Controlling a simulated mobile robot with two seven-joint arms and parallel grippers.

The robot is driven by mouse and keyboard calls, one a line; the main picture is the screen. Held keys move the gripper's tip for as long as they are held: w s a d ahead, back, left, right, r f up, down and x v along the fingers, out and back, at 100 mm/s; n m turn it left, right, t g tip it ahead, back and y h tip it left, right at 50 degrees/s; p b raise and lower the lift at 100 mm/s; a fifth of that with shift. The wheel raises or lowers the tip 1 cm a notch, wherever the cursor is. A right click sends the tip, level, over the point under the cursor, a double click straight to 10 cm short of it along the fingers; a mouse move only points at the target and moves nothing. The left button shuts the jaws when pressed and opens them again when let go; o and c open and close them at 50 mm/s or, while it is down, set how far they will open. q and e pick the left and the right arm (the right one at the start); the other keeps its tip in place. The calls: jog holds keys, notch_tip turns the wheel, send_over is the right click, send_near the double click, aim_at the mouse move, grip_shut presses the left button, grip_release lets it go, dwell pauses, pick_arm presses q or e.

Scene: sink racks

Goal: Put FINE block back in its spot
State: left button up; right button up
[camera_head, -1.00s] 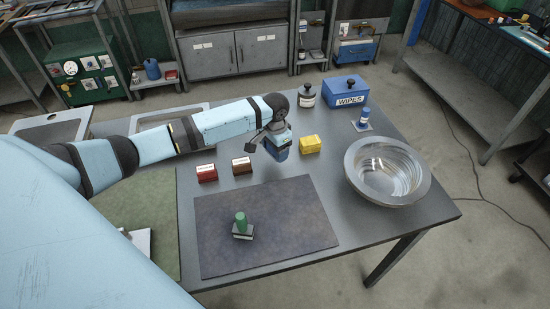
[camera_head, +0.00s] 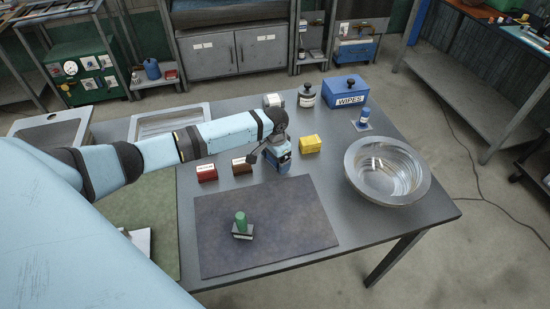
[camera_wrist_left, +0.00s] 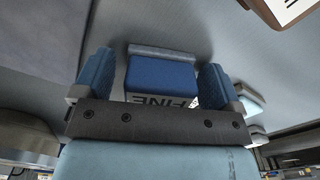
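The FINE block is blue with a pale layer at one edge. In the left wrist view the FINE block (camera_wrist_left: 162,75) lies between the two blue fingertips of my left gripper (camera_wrist_left: 157,85), its label partly hidden by the gripper body. A narrow gap shows between the left finger and the block; contact on the right side is unclear. In the head view my left gripper (camera_head: 277,153) is low over the table, between the brown block (camera_head: 242,165) and the yellow block (camera_head: 310,144). It largely hides the FINE block there. My right gripper is not in view.
A red block (camera_head: 207,173) stands left of the brown one. A metal bowl (camera_head: 388,172) stands right. A wipes box (camera_head: 347,91) and a dark-capped bottle (camera_head: 307,95) stand behind.

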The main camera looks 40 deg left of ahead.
pick_arm(q)
jog(key=shift+r, duration=0.1)
notch_tip(320, 180, up, 12)
dwell(0.5)
dwell(0.5)
